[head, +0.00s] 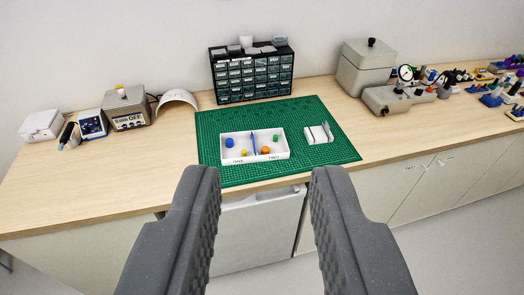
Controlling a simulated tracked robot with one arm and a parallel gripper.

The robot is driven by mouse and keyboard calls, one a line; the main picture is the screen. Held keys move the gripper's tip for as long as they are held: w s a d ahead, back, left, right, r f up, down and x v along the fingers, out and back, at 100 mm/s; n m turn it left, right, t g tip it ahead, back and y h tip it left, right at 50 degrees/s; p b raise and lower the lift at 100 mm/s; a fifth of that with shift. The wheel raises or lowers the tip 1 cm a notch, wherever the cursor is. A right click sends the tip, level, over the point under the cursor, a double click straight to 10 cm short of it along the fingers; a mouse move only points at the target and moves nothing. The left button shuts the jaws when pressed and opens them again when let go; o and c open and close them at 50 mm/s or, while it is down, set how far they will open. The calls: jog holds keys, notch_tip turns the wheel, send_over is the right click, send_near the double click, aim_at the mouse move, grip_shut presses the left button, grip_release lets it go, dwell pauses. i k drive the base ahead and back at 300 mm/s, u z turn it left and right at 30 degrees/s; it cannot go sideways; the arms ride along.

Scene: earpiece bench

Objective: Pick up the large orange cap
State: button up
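The large orange cap (266,150) lies in the right compartment of a white tray (262,159), near the blue divider. The tray sits on a green cutting mat (215,175) and has a label under each compartment. A large blue cap (229,143) and a small yellow piece (244,153) lie in the left compartment. A small green piece (276,138) lies in the right compartment. My gripper (257,175) is open and empty, with its fingers well apart in front of the bench, away from the tray.
A white holder with slots (318,133) stands on the mat right of the tray. A dark drawer cabinet (252,75) stands behind. Instruments (126,108) stand at left; a grey box (367,68) and a dial gauge device (398,95) stand at right. The bench's left front is clear.

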aim_at(265, 150)
jog(key=u, duration=0.05)
jog(key=i, duration=1)
jog(key=z, duration=0.55)
jog(key=k, duration=0.65)
jog(key=z, duration=0.95)
jog(key=k, duration=0.75)
jog(key=z, duration=0.55)
jog(key=i, duration=0.9)
jog(key=u, duration=0.4)
jog(key=i, duration=1.3)
jog(key=u, duration=1.15)
jog(key=i, duration=0.8)
jog(key=u, duration=0.5)
